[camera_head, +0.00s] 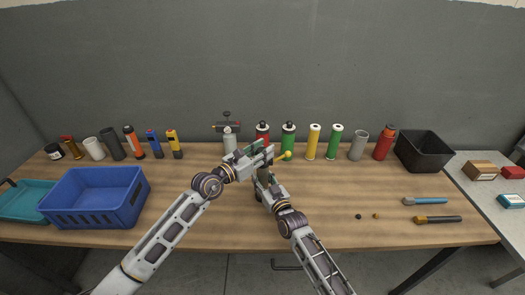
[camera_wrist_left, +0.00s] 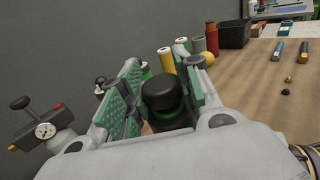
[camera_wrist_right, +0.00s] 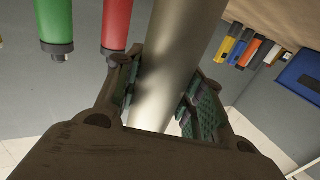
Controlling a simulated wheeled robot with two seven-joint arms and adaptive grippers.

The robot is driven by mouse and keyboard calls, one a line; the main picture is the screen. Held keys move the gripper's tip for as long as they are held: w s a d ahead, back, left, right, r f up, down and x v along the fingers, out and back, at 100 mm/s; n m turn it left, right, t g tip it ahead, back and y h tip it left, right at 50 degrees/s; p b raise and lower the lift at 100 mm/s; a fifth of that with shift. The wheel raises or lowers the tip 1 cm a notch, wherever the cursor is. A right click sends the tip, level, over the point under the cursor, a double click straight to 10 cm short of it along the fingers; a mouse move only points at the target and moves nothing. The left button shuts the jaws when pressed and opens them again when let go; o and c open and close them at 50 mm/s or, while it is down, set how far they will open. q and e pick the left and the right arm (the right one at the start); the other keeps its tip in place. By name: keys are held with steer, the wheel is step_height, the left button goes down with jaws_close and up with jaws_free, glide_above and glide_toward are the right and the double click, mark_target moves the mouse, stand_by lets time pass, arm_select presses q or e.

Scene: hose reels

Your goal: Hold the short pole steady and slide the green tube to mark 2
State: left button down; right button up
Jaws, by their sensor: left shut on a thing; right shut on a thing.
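My left gripper (camera_head: 262,156) and right gripper (camera_head: 264,178) are close together, left above right, over the middle of the table. In the right wrist view, my right gripper (camera_wrist_right: 160,95) is shut on a smooth grey metal pole (camera_wrist_right: 172,65), taken as the short pole. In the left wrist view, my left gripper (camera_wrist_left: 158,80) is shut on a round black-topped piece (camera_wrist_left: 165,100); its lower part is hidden. A yellow knob (camera_head: 286,155) shows beside the grippers. Green tubes (camera_head: 288,137) (camera_head: 335,142) stand behind; which is the task's tube, and mark 2, I cannot tell.
A gauge device (camera_head: 229,140) stands behind the grippers. Red (camera_head: 262,131), yellow (camera_head: 313,140) and grey (camera_head: 358,146) cylinders stand along the back. A blue crate (camera_head: 95,205) is left, a black bin (camera_head: 424,150) right.

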arm_select(q)
step_height(320, 180, up, 8)
steer(key=shift+r, duration=0.1)
stand_by(0.4)
steer(key=c, duration=1)
jaws_free()
steer(key=shift+s+a, duration=0.15)
steer(key=shift+v, duration=5.8)
